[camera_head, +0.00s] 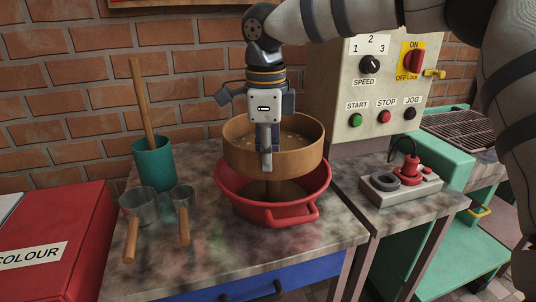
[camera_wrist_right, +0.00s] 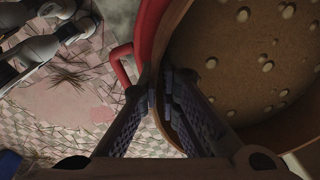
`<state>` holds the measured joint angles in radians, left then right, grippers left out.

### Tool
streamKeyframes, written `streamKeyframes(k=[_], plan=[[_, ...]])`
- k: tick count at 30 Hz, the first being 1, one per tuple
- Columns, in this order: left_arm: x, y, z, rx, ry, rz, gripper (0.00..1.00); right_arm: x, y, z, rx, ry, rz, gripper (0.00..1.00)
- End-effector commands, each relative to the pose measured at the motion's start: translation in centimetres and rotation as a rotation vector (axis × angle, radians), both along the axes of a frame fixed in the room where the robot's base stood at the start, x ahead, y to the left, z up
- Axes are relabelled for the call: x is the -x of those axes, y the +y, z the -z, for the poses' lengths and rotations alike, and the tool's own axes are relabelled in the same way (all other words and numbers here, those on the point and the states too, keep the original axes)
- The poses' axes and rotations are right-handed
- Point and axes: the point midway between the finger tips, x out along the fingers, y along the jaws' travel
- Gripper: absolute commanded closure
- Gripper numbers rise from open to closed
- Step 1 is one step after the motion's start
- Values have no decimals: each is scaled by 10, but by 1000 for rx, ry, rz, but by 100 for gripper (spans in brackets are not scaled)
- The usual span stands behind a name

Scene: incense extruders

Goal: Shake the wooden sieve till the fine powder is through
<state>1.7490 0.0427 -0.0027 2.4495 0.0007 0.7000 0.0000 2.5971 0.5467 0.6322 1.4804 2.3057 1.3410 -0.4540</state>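The round wooden sieve (camera_head: 240,157) is held over a red basin (camera_head: 232,198) on the stone-topped bench. Brown powder with several pale lumps (camera_wrist_right: 268,66) lies inside the sieve. Brown powder (camera_head: 285,190) shows below the sieve, in the basin. My right gripper (camera_head: 266,160) comes down at the sieve's near rim, one finger outside the wall. In the right wrist view, its fingers (camera_wrist_right: 165,88) close on the rim from both sides. The sieve looks about level. The mesh is hidden. My left gripper is not in the head view.
A green cup (camera_head: 155,165) with a wooden stick and two metal scoops (camera_head: 139,207) stand left of the basin. A red box (camera_head: 60,240) is at far left. A control panel (camera_head: 372,100) and a grey block with a red part (camera_head: 400,187) are on the right.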

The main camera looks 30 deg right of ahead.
Motion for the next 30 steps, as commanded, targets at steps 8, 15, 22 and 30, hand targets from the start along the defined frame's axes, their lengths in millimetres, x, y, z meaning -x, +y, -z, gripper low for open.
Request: streamKeyframes(k=[8,15,22,30], plan=[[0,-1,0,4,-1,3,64,2,-5,-2,-14,-1,-40,100],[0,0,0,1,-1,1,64,2,31,-1,-12,2,-50,100],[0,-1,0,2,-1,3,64,2,-5,-2,-14,-1,-39,100],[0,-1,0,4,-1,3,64,2,-5,-2,-13,0,-39,100]])
